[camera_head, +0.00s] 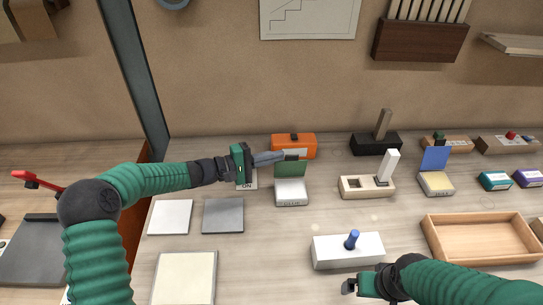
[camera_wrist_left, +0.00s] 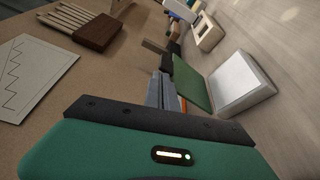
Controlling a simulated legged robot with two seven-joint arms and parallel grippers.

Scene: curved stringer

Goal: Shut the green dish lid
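The green lid (camera_head: 291,169) stands raised at the back edge of a small white dish (camera_head: 291,191). In the left wrist view the green lid (camera_wrist_left: 191,82) stands upright beside the white dish (camera_wrist_left: 240,84). My left gripper (camera_head: 284,157) is at the lid's upper back edge, its fingers together with nothing seen between them. In the left wrist view its fingers (camera_wrist_left: 166,88) are just left of the lid; I cannot tell whether they touch it. My right gripper (camera_head: 350,287) is low in the head view, far from the dish; its fingers are mostly hidden.
An orange box (camera_head: 293,146) stands close behind the lid. A similar dish with a blue lid (camera_head: 435,158) is to the right, past a wooden block with a white lever (camera_head: 388,167). A white block with a blue knob (camera_head: 348,251) and a wooden tray (camera_head: 480,238) lie nearer.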

